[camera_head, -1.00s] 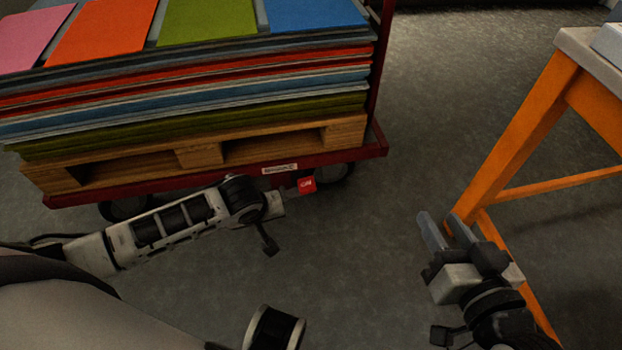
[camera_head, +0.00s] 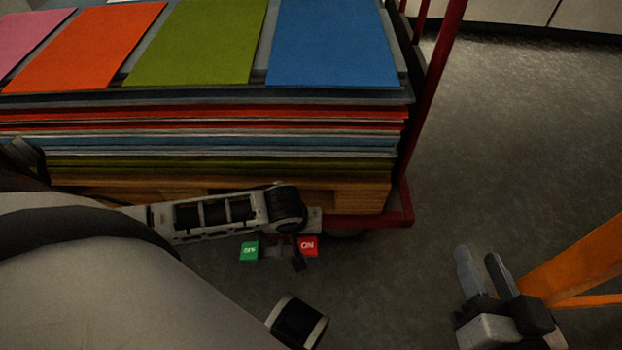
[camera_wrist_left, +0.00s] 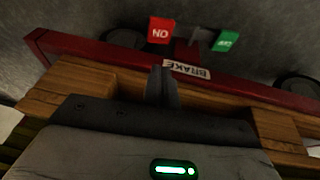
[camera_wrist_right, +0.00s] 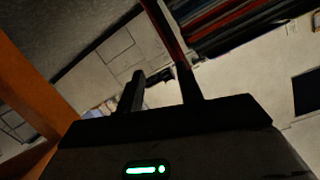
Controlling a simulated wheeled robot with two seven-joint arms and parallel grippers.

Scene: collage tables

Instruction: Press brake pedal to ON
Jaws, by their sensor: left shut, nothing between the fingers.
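The brake pedal shows a red ON plate (camera_head: 308,246) and a green OFF plate (camera_head: 249,250) under the near edge of a red cart. In the left wrist view the red ON plate (camera_wrist_left: 160,30) is at left, the green OFF plate (camera_wrist_left: 226,41) at right, and a BRAKE label (camera_wrist_left: 187,70) on the cart rim. My left gripper (camera_wrist_left: 162,72) is shut and empty, in front of the rim beside the label, its tips appearing short of the plates. In the head view my left arm partly hides the rim above the plates. My right gripper (camera_head: 476,250) is open and empty, away from the pedal.
The red cart (camera_head: 402,215) carries a wooden pallet (camera_head: 360,198) with stacked coloured sheets (camera_head: 335,45). An orange table leg (camera_head: 575,262) stands close to my right gripper. Grey floor (camera_head: 480,130) is clear right of the cart.

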